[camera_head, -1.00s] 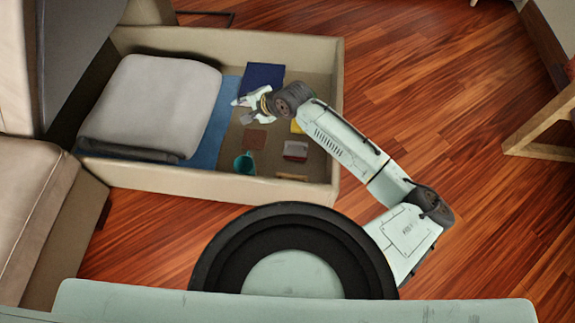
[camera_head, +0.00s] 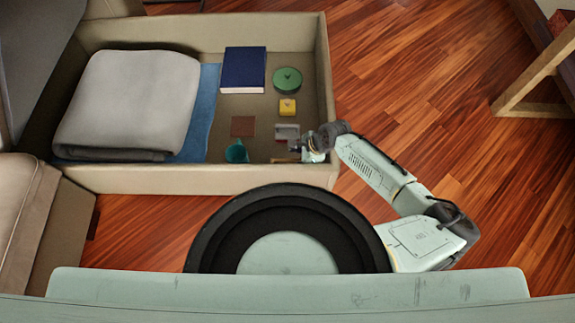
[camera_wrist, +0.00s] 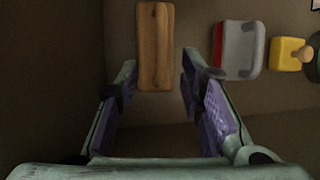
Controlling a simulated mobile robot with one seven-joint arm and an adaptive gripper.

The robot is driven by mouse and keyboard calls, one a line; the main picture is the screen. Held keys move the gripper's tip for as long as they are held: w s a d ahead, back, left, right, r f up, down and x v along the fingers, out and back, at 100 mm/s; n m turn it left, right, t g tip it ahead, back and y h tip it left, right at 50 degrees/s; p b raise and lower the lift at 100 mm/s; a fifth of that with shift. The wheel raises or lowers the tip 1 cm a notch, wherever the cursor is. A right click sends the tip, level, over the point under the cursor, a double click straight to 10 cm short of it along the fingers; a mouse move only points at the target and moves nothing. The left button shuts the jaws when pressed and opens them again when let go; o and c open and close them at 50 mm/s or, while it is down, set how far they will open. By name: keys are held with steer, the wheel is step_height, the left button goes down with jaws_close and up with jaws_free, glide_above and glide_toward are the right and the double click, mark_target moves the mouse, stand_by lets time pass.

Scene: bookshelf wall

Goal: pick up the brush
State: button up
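The brush (camera_wrist: 155,42) looks like a long wooden block in the wrist view, lying lengthwise at the top centre. My gripper (camera_wrist: 159,78) is open, with one finger on each side of the brush's near end in the picture. A gap shows on both sides, and I cannot tell how high the fingers are above it. In the head view my gripper (camera_head: 310,152) is over the near right corner of the drawer, and the brush (camera_head: 284,161) shows only partly beside it.
The open drawer (camera_head: 200,181) has walls close to my gripper. A grey and red object (camera_wrist: 239,48) and a yellow block (camera_wrist: 286,54) lie right of the brush in the wrist view. A teal cup (camera_head: 236,152), green round object (camera_head: 287,79), blue book (camera_head: 243,70) and grey blanket (camera_head: 130,100) are also inside.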

mark_target(289, 160)
steer(key=x, duration=0.2)
steer(key=a+b+x, duration=0.1)
steer(key=x, duration=0.1)
steer(key=shift+w+a+f, duration=0.1)
steer(key=shift+f, duration=0.1)
steer(key=shift+c, duration=0.6)
jaws_close()
